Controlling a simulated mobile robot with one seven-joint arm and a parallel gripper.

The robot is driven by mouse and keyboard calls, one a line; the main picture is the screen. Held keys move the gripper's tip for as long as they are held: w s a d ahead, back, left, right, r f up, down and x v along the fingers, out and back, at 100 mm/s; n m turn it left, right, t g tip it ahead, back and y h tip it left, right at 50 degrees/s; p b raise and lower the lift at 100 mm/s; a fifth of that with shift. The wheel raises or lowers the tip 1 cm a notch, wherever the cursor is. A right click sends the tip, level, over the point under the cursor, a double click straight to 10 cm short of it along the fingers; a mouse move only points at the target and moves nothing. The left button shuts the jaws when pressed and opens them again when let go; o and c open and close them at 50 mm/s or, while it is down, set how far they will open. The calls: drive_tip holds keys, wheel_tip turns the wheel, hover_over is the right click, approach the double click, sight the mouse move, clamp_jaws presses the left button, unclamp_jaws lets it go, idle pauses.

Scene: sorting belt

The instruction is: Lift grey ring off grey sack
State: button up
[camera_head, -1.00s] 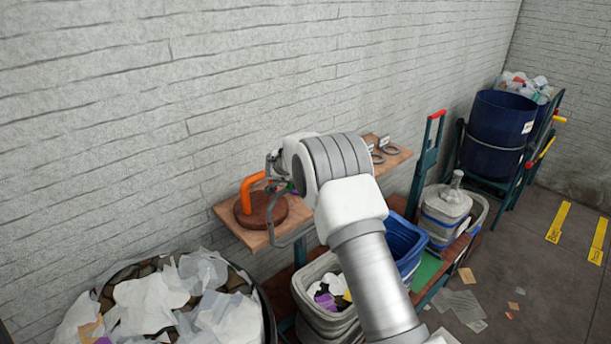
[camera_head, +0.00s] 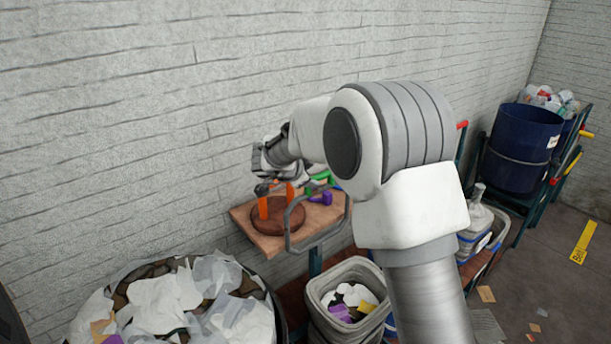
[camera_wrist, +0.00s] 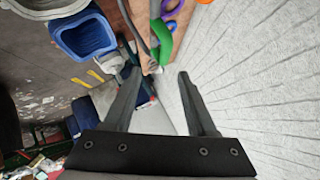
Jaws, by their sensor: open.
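I cannot make out a grey ring or a grey sack for certain in either view now. My arm hides the right part of the wall shelf in the head view, where the small grey rings showed earlier. My gripper (camera_wrist: 157,68) is open and empty in the wrist view, its two fingers well apart. A green thing (camera_wrist: 162,42) and a purple ring-like handle (camera_wrist: 172,8) lie beyond the fingertips in the wrist view.
The wooden shelf (camera_head: 248,232) runs along the brick wall and has a grey rail (camera_head: 290,230) at its front. A grey bin (camera_head: 322,300) stands below it. A large bin of pale scraps (camera_head: 190,300) is at lower left. A blue barrel (camera_head: 520,145) stands at far right.

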drive_tip(key=shift+v, duration=1.1)
wheel_tip(320, 180, up, 12)
drive_tip(key=s+n+t+y+b, duration=0.2)
drive_tip(key=n+t+y, duration=0.2)
drive_tip(key=s+r+n+y, duration=0.3)
drive_tip(key=s+n+y, duration=0.15)
drive_tip(key=s, duration=0.35)
drive_tip(key=s+d+f+n+g+h+b, duration=0.1)
drive_tip(key=s+d+f, duration=0.3)
drive_tip(key=s, duration=0.6)
drive_tip(key=s+d+f+n+g+h+b, duration=0.1)
drive_tip(key=s+d+f+g, duration=0.3)
drive_tip(key=s, duration=0.6)
drive_tip(key=s+d+f+n+g+h+b, duration=0.1)
drive_tip(key=s+d+f, duration=0.4)
drive_tip(key=s, duration=0.5)
drive_tip(key=shift+d+f+n+g+h, duration=0.3)
drive_tip(key=shift+d+n+g+h, duration=0.25)
drive_tip(key=shift+d+n+g, duration=0.35)
